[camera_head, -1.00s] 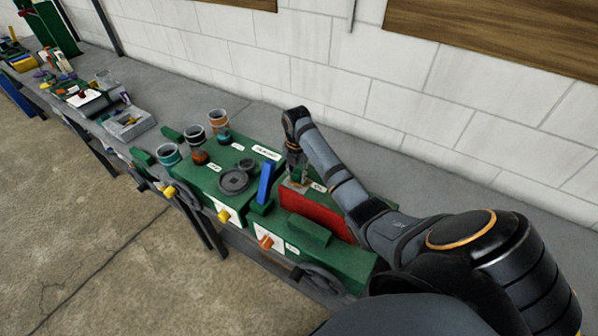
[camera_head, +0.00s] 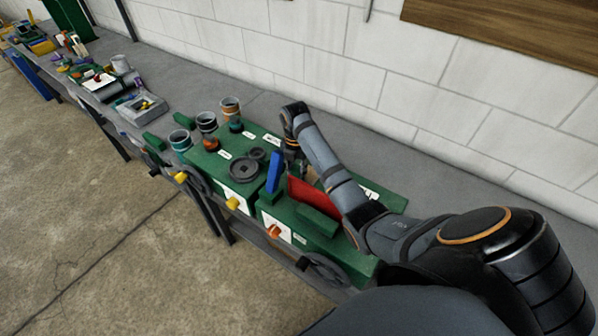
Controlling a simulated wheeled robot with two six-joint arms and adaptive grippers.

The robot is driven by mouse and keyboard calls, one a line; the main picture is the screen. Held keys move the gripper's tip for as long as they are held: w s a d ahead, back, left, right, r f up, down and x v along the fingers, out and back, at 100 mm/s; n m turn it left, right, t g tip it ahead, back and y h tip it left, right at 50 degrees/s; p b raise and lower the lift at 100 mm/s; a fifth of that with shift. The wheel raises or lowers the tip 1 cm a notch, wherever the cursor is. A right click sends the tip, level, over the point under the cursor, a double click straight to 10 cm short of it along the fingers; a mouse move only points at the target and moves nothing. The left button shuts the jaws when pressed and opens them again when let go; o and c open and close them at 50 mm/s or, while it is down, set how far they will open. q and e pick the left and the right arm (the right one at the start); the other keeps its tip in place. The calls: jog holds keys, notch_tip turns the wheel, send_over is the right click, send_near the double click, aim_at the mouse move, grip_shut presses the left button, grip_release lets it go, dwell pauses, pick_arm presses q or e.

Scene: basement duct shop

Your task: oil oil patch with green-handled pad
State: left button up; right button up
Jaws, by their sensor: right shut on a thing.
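My right gripper (camera_head: 292,152) reaches over the green bench fixture, behind the upright red panel (camera_head: 308,196) and just right of the upright blue block (camera_head: 274,172). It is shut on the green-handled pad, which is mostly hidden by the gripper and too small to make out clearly. I cannot tell whether the pad touches the surface below. The oil patch cannot be made out; the red panel and my right arm cover part of that area. My left gripper is not in view.
Three cups (camera_head: 206,122) stand at the fixture's back left, near a dark round dish (camera_head: 244,171). An orange knob (camera_head: 274,231) and a handwheel (camera_head: 326,269) are at the front. A grey tray (camera_head: 141,107) sits farther left. The white block wall runs behind the bench.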

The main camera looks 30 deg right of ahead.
jog(key=shift+w+d, duration=0.3)
jog(key=shift+d, duration=0.35)
jog(key=shift+w+d, duration=0.3)
jog(key=shift+d, duration=0.35)
jog(key=shift+w+d, duration=0.3)
jog(key=shift+d, duration=0.35)
jog(key=shift+w+d+b, duration=0.25)
jog(key=shift+d+b, duration=0.05)
jog(key=shift+d, duration=0.35)
jog(key=shift+w+d+b, duration=0.3)
jog(key=shift+d, duration=0.4)
jog(key=shift+w+d+b, duration=0.25)
jog(key=shift+d+b, duration=0.05)
jog(key=shift+d, duration=0.35)
notch_tip(320, 180, up, 3)
jog(key=shift+f+p, duration=0.15)
jog(key=shift+p, duration=1.05)
jog(key=shift+r+b, duration=0.3)
jog(key=shift+r, duration=1.35)
